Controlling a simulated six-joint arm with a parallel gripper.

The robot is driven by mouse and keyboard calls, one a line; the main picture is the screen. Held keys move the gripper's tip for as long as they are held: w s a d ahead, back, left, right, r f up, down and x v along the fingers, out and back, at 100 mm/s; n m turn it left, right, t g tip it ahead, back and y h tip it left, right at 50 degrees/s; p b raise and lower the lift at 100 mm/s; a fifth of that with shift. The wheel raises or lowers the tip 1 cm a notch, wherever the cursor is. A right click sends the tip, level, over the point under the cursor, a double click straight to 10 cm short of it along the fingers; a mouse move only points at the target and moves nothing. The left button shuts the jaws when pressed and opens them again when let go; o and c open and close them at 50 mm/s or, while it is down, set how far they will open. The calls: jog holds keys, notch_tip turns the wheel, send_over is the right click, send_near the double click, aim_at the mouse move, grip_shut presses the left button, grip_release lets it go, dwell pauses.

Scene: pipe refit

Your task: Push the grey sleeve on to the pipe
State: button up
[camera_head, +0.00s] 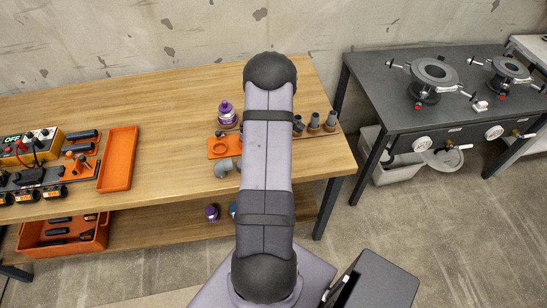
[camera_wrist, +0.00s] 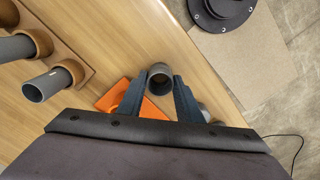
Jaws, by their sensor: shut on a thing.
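My gripper (camera_wrist: 160,88) is shut on a grey sleeve (camera_wrist: 160,77) in the wrist view. The sleeve's open round end faces the camera, between the two dark fingertips. An orange plate (camera_wrist: 150,110) lies beyond the fingers, partly hidden by them. It also shows in the head view (camera_head: 217,149), left of my arm. A grey curved pipe piece (camera_head: 225,167) is by the plate's near edge in the head view, partly behind my arm. My gripper and the held sleeve are hidden behind my arm there. I cannot tell whether the sleeve touches the pipe.
A wooden rack (camera_head: 322,130) holds several grey tubes; it is at the upper left in the wrist view (camera_wrist: 80,70). A purple-capped bottle (camera_head: 226,114) stands behind the plate. An orange tray (camera_head: 118,158) is at left. The bench (camera_head: 175,175) between tray and plate is clear.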

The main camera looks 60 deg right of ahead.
jog(key=shift+r, duration=0.2)
jog(key=shift+r+p, duration=1.1)
jog(key=shift+r, duration=0.25)
jog(key=shift+r, duration=0.1)
jog(key=shift+r+p, duration=0.75)
jog(key=shift+r, duration=0.2)
jog(key=w+r+p, duration=0.2)
jog(key=w+r, duration=0.6)
jog(key=w, duration=0.4)
jog(key=shift+w+a+r+n+p, duration=0.15)
jog(key=shift+w+r+n+p, duration=0.15)
jog(key=shift+n, duration=0.1)
jog(key=shift+f, duration=0.15)
